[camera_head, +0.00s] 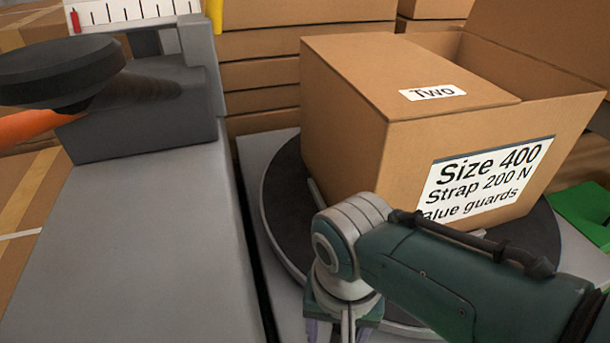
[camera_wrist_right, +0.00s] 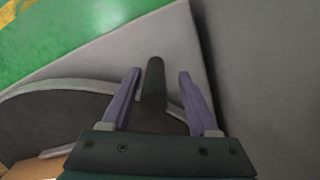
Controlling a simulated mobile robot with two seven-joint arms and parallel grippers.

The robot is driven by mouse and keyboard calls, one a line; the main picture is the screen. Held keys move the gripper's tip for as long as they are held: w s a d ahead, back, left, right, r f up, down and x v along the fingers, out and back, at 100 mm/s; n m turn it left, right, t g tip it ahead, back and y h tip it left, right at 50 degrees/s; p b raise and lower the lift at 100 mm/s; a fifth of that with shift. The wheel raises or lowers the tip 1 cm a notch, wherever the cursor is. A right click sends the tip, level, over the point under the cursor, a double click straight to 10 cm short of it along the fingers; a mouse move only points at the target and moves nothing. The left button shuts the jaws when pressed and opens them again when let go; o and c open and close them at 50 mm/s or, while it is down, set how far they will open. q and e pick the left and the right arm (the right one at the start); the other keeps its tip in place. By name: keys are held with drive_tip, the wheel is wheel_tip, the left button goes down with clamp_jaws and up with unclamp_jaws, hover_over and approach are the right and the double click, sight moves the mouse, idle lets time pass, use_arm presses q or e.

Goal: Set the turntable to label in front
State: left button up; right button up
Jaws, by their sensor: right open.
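The turntable (camera_head: 283,215) is a dark round disc with a grey rim. An open cardboard box (camera_head: 345,120) stands on it, with a "Two" sticker on top. My right gripper (camera_head: 340,330) points down at the turntable's near edge. In the right wrist view the gripper (camera_wrist_right: 157,76) is open, with a dark upright peg (camera_wrist_right: 153,88) between its purple fingers; contact cannot be told. My left gripper is not in view.
A grey bench (camera_head: 130,240) lies left of the turntable, with a dark block and a black round head (camera_head: 60,70) on an orange bar. Stacked cardboard (camera_head: 260,75) stands behind. A green surface (camera_head: 585,208) is at the right. The bench's front is clear.

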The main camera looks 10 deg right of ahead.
wheel_tip(320, 180, up, 8)
drive_tip(key=p, duration=0.5)
